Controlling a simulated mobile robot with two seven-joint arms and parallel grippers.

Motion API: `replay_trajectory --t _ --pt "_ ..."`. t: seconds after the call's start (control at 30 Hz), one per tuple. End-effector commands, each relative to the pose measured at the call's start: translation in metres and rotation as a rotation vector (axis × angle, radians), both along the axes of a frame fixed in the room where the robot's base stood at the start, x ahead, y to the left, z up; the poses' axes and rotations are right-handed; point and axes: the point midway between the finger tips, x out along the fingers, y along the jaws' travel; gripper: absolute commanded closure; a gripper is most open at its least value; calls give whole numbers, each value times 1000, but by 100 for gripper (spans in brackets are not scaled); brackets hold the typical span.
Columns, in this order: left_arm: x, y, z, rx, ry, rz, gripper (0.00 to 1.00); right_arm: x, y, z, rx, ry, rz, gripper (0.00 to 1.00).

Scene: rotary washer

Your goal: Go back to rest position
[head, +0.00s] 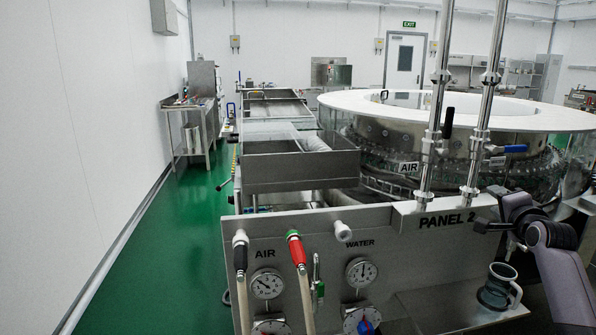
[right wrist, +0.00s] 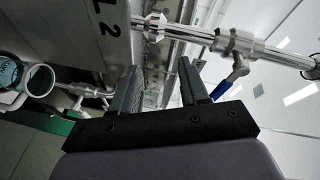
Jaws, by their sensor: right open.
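My right gripper (head: 484,208) is at the right of the head view, above the right end of the steel panel marked PANEL 2 (head: 400,245). In the right wrist view its two dark fingers (right wrist: 160,80) stand apart with nothing between them. Steel pipes lie beyond the fingers there. My left gripper is not in view.
Two upright pipes (head: 437,110) rise close to my right gripper. Hoses with black and red handles (head: 296,250) hang at the panel's left. A large round washer (head: 450,110) stands behind. Green floor (head: 180,240) is clear at left.

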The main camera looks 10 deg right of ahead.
Motion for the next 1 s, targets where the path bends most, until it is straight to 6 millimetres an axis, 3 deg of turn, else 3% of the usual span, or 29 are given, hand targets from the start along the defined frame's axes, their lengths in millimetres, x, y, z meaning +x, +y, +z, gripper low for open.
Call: replay_trajectory --t 0.03,0.27,0.5,0.7,0.8,1.0 --pt "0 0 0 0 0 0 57 -4 19 -34 -74 60 32 55" --pt "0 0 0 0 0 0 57 -44 97 -154 -408 271 200 55" --pt "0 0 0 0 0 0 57 -121 181 -259 -701 425 418 55" --pt "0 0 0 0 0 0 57 -206 249 -319 -901 498 611 55" --pt "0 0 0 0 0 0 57 -251 280 -339 -985 518 704 55" --pt "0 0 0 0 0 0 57 -322 326 -354 -1106 528 839 55"
